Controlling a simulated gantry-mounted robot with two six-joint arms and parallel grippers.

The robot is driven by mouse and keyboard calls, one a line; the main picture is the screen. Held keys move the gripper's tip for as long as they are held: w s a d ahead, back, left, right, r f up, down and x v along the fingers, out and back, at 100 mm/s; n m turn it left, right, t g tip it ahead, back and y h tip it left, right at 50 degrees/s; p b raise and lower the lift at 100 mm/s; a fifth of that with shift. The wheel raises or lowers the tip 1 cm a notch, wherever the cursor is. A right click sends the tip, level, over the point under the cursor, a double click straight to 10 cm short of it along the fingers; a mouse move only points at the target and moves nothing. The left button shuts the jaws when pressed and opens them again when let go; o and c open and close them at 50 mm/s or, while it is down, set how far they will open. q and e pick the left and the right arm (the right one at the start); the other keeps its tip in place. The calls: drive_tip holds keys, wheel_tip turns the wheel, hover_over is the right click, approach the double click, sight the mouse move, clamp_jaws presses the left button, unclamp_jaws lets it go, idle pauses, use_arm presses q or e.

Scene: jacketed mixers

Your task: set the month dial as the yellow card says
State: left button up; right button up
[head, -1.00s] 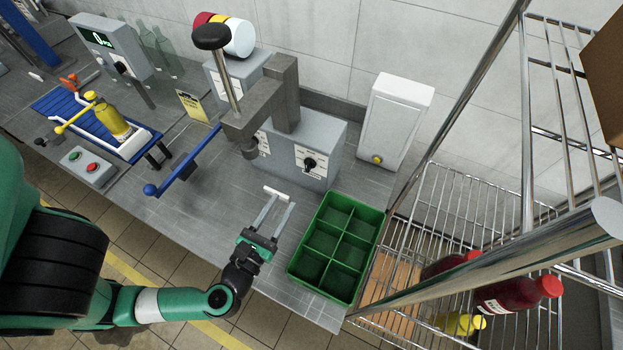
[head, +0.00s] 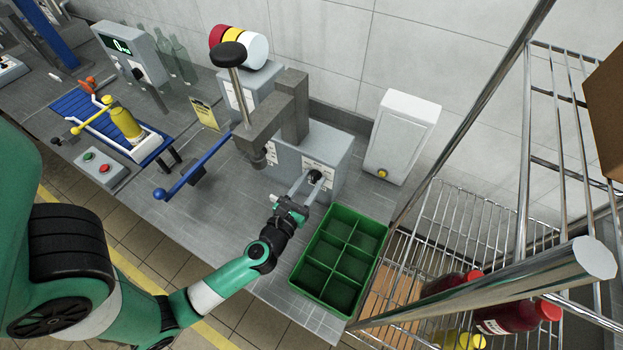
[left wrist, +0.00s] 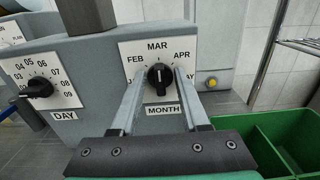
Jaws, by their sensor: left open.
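The month dial (left wrist: 159,77) is a black knob on a white plate marked FEB, MAR and APR, with MONTH below. Its white pointer line is up, toward MAR. It also shows in the head view (head: 315,177), partly covered by my gripper. My left gripper (left wrist: 158,82) is open, with one finger on each side of the knob; I cannot tell whether they touch it. In the head view the left gripper (head: 304,186) reaches the front of the grey coder box (head: 335,155). The yellow card (head: 207,113) stands on the bench behind the blue lever; its text is too small to read.
The day dial (left wrist: 37,88) is left of the month dial. A green divided crate (head: 340,260) stands on the bench at right. A blue lever (head: 195,165) sticks out left of the press. A wire rack (head: 440,230) stands far right.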

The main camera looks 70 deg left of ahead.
use_arm(q)
drive_tip(key=shift+w, duration=0.1)
clamp_jaws()
drive_tip(key=shift+m, duration=0.3)
drive_tip(key=m+p, duration=0.2)
drive_tip(key=m, duration=0.1)
drive_tip(key=shift+r, duration=0.15)
drive_tip(key=m+p, duration=0.3)
drive_tip(key=m, duration=0.3)
drive_tip(key=shift+w+m+p, duration=0.1)
drive_tip(key=shift+m+p, duration=0.2)
drive_tip(key=shift+p, duration=0.05)
drive_tip(key=m+p, duration=0.2)
drive_tip(key=m, duration=0.3)
drive_tip(key=shift+d+m, duration=0.1)
drive_tip(key=shift+m, duration=0.2)
drive_tip(key=m+p, duration=0.1)
drive_tip(key=m, duration=0.1)
drive_tip(key=m+p, duration=0.1)
drive_tip(key=m, duration=0.1)
drive_tip(key=shift+f, duration=0.3)
